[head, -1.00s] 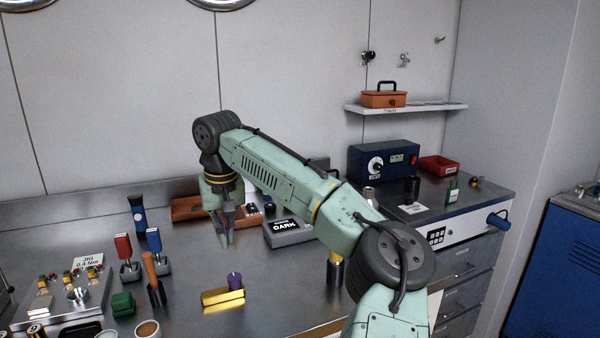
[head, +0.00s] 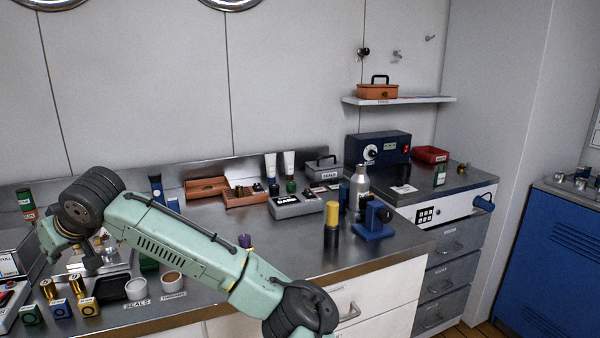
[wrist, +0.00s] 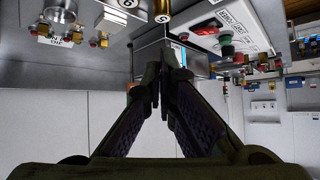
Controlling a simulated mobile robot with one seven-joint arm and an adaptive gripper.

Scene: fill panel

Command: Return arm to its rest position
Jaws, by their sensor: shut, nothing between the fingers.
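My arm (head: 180,238), pale green with dark joints, reaches from the bottom of the head view up and left over the workbench. Its wrist end is at the left, above the jig area, and partly hides it. My gripper (wrist: 158,88) is shut and empty in the wrist view, its dark fingers meeting at the tips. In the head view the gripper end (head: 92,260) is small and hard to make out.
Small labelled cups (head: 137,289) and brass-topped bottles (head: 76,287) stand below the wrist. A yellow cylinder (head: 332,225) and a blue device (head: 375,220) stand right of the arm.

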